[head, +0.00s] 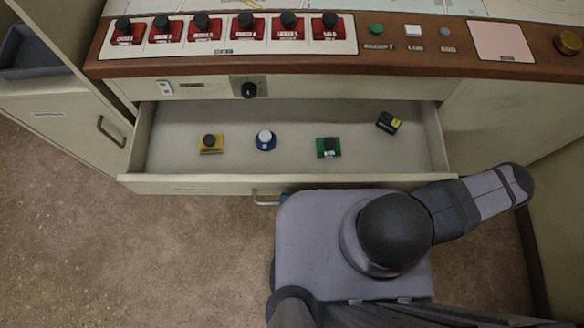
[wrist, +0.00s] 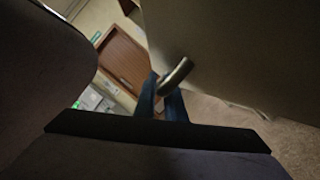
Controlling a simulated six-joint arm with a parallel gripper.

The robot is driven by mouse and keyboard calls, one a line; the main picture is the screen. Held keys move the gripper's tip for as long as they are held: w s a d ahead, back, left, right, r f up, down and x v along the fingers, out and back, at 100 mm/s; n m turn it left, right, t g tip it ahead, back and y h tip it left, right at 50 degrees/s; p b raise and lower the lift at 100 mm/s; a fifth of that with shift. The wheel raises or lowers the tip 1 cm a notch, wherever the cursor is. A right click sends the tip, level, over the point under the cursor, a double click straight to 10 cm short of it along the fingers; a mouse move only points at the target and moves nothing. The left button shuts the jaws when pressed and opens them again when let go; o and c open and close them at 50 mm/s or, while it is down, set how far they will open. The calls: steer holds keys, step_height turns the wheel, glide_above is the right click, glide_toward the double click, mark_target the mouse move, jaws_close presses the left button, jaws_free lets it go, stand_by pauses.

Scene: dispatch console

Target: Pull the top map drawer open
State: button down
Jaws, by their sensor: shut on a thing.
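The map drawer (head: 215,185) under the console stands pulled out, its pale interior visible from above in the head view. Its metal bar handle (head: 265,197) is on the middle of the front panel, its right part hidden by my arm. In the wrist view, my gripper (wrist: 167,100) has its blue fingers shut on the handle (wrist: 177,73), beside the pale drawer front (wrist: 240,50).
The drawer holds a yellow piece (head: 211,144), a blue round piece (head: 265,140), a green piece (head: 328,147) and a black-and-yellow piece (head: 388,122). Above is the console (head: 430,62) with red switches. A side cabinet (head: 60,120) stands left. Floor (head: 130,260) in front is clear at left.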

steer(key=shift+s, duration=1.05)
steer(key=c, duration=2.1)
jaws_free()
steer(key=shift+b+v, duration=0.9)
steer(key=shift+v, duration=2.8)
